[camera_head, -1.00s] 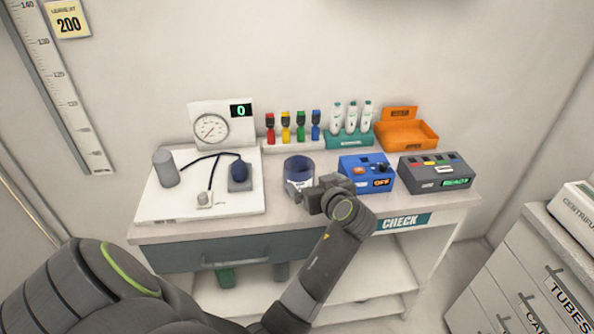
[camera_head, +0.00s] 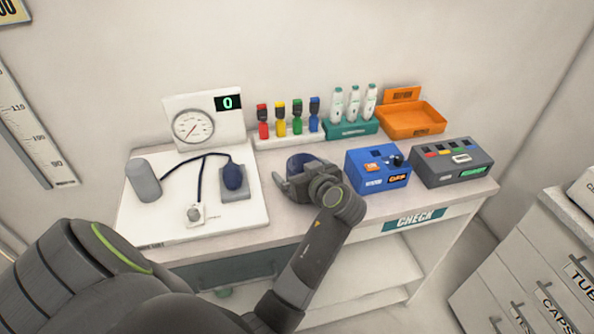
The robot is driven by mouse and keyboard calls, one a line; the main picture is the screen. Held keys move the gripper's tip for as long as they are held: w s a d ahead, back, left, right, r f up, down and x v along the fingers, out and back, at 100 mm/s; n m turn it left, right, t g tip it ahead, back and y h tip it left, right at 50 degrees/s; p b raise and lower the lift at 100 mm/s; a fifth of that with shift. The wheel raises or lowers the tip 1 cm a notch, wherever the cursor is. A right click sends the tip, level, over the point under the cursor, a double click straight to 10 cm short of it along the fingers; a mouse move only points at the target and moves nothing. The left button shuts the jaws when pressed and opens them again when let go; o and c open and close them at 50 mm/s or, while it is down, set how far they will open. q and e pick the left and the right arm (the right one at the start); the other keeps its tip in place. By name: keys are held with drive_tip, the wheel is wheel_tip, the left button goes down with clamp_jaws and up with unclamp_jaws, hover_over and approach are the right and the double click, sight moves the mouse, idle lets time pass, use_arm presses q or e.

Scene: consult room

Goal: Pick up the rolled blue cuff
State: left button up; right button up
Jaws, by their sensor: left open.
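The rolled blue cuff (camera_head: 304,161) stands on the table between the white board and the blue box. Its front is largely hidden by my left gripper (camera_head: 289,187), which is at the cuff's near side. The gripper's jaws are open and point left and away, with a fingertip at the cuff's left edge. I cannot tell whether the fingers touch the cuff. My right gripper is not in view.
A blue box (camera_head: 377,167) stands close right of my gripper.

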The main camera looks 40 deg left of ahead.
use_arm(q)
drive_tip(key=shift+w+a+f, duration=0.1)
drive_tip(key=shift+w, duration=0.05)
drive_tip(key=shift+d, duration=0.2)
drive_tip(key=shift+s+d+r, duration=0.25)
drive_tip(key=shift+d+r, duration=0.05)
drive_tip(key=shift+d, duration=0.15)
drive_tip(key=c, duration=0.6)
drive_tip(key=shift+a, duration=0.15)
drive_tip(key=shift+c, duration=1.2)
drive_tip(key=shift+f, duration=0.1)
drive_tip(key=shift+c, duration=1.1)
drive_tip(key=shift+w+r, duration=0.1)
drive_tip(key=shift+r, duration=0.3)
wheel_tip(320, 180, up, 22)
drive_tip(key=p, duration=1.1)
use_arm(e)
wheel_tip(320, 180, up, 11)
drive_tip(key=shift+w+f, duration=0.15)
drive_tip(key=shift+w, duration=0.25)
use_arm(q)
drive_tip(key=shift+a+f, duration=0.1)
